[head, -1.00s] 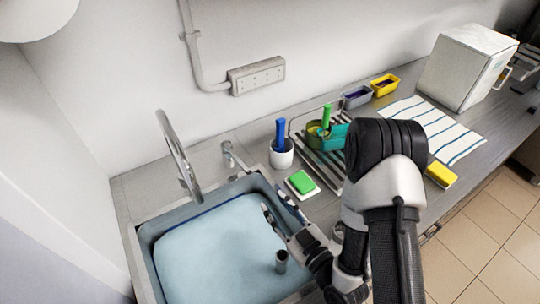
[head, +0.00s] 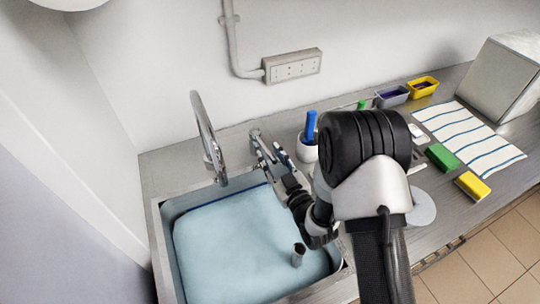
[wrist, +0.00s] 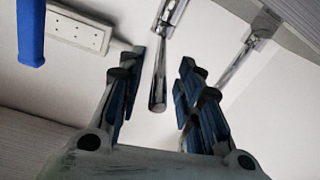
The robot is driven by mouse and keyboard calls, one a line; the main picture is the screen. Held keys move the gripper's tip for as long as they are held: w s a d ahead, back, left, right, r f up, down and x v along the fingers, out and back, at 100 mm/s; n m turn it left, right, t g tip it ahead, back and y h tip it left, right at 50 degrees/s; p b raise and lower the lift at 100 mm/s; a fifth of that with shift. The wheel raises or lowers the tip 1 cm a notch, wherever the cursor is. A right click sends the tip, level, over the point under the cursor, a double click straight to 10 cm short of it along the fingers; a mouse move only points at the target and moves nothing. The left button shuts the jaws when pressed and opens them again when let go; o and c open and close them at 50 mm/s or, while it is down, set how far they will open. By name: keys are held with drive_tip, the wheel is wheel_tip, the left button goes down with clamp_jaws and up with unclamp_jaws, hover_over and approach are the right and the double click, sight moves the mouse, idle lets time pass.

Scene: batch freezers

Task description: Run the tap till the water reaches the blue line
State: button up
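The sink basin (head: 164,237) holds pale blue water (head: 235,245). A thin dark blue line (head: 238,190) shows along the far wall, close to the water's edge; I cannot tell the exact gap. The curved tap spout (head: 203,130) hangs over the left part of the basin, and no stream shows from it. The tap lever (head: 255,136) stands behind the basin's rim. My gripper (head: 270,152) is open just in front of the lever. In the wrist view, the lever (wrist: 158,85) lies between the spread fingers of my gripper (wrist: 160,85), without visible contact.
A drain standpipe (head: 298,256) rises from the water. A white cup with a blue-handled tool (head: 310,128) stands right of the lever. A green sponge (head: 442,157), yellow sponge (head: 472,186) and striped cloth (head: 465,135) lie on the right counter. A socket box (head: 292,66) is on the wall.

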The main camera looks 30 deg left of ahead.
drive_tip(key=shift+w+a, duration=0.35)
drive_tip(key=shift+a, duration=0.15)
drive_tip(key=shift+c, duration=0.6)
clamp_jaws()
